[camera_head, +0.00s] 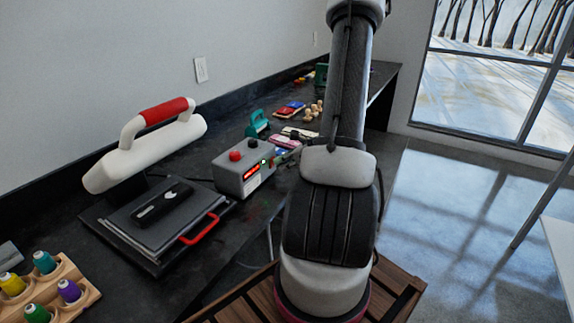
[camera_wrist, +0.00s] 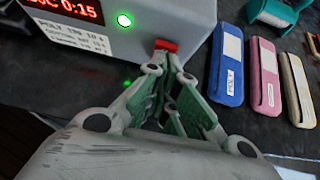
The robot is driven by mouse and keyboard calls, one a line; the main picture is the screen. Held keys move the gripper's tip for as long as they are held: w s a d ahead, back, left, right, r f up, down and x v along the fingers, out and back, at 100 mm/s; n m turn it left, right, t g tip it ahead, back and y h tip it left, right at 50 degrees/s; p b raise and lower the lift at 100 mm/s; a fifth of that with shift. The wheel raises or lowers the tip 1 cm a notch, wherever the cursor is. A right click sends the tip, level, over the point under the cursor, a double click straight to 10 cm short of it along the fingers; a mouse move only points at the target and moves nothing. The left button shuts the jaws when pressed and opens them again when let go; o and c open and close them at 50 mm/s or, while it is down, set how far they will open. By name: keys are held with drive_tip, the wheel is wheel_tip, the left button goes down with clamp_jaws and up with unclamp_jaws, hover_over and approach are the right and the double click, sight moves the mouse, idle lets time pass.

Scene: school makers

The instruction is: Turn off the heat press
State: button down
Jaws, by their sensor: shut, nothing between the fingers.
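The heat press (camera_head: 146,160) has a raised white upper arm with a red grip over a flat dark base. Its grey control box (camera_head: 236,178) stands to the right, with a red button (camera_head: 235,156) and a dark knob on top. In the wrist view the box front (camera_wrist: 140,50) has a lit red display (camera_wrist: 68,12) ending in 0:15 and a lit green lamp (camera_wrist: 124,20). A red switch (camera_wrist: 165,45) sits low on the front. My gripper (camera_wrist: 165,72) is shut and empty, its tips just in front of the switch; contact cannot be told.
Blue (camera_wrist: 229,65), pink (camera_wrist: 263,75) and beige (camera_wrist: 296,90) cases lie right of the box. A teal tool (camera_head: 258,123) stands behind it. A red pull handle (camera_head: 200,230) juts from the press base. A wooden rack (camera_head: 75,295) of thread spools is at the near left.

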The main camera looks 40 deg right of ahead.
drive_tip(key=shift+w+a+r, duration=0.1)
drive_tip(key=shift+w+r, duration=0.05)
drive_tip(key=shift+w, duration=0.15)
drive_tip(key=shift+r, duration=0.2)
drive_tip(key=shift+r, duration=0.6)
drive_tip(key=shift+s, duration=0.1)
